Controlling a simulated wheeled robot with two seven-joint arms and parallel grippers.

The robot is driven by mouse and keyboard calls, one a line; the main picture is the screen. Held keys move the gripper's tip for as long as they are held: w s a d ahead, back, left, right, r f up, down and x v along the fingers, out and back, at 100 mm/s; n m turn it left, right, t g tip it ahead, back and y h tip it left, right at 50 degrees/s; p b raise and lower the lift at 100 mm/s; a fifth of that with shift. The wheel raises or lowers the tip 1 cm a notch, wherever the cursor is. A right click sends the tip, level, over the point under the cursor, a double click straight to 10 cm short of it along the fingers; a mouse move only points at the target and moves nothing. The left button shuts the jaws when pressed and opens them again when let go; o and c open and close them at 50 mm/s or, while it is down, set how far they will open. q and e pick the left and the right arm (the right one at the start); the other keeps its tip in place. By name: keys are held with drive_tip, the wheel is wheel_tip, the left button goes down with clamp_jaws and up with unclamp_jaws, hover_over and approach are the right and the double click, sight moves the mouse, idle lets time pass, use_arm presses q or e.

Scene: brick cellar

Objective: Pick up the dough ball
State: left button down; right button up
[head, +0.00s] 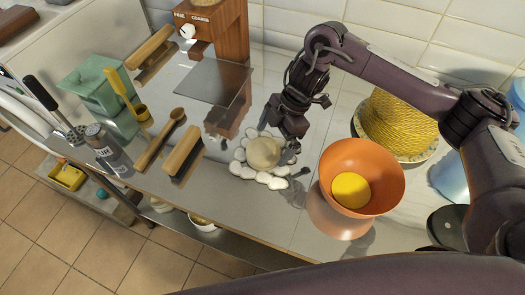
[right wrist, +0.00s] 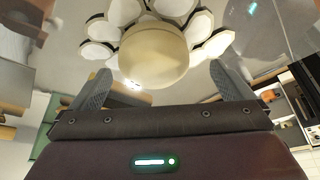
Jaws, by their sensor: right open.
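The dough ball (head: 263,152) is a pale beige round lump. It sits on a white petal-edged mat (head: 272,182) on the metal counter. My right gripper (head: 291,138) is beside the ball, at its right in the head view. In the right wrist view the dough ball (right wrist: 153,55) shows between the two spread fingers of the right gripper (right wrist: 160,72), a little beyond their tips. The fingers are open and hold nothing. I cannot tell whether either finger touches the ball. My left gripper is not in view.
An orange bowl (head: 387,172) with a yellow round thing (head: 350,190) stands to the right, before a yellow woven basket (head: 395,122). A brush (head: 183,153) and a wooden spoon (head: 160,139) lie left. A wooden grinder (head: 215,30) stands behind. The counter's front edge is close.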

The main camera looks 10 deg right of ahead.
sight(269, 145)
drive_tip(key=x, duration=0.3)
drive_tip(key=shift+w, duration=0.3)
drive_tip(key=shift+x, duration=0.95)
drive_tip(key=shift+w, duration=0.15)
drive_tip(key=shift+c, duration=0.9)
drive_tip(key=c, duration=0.5)
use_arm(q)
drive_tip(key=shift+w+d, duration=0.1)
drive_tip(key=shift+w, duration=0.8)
use_arm(e)
drive_tip(key=c, duration=0.5)
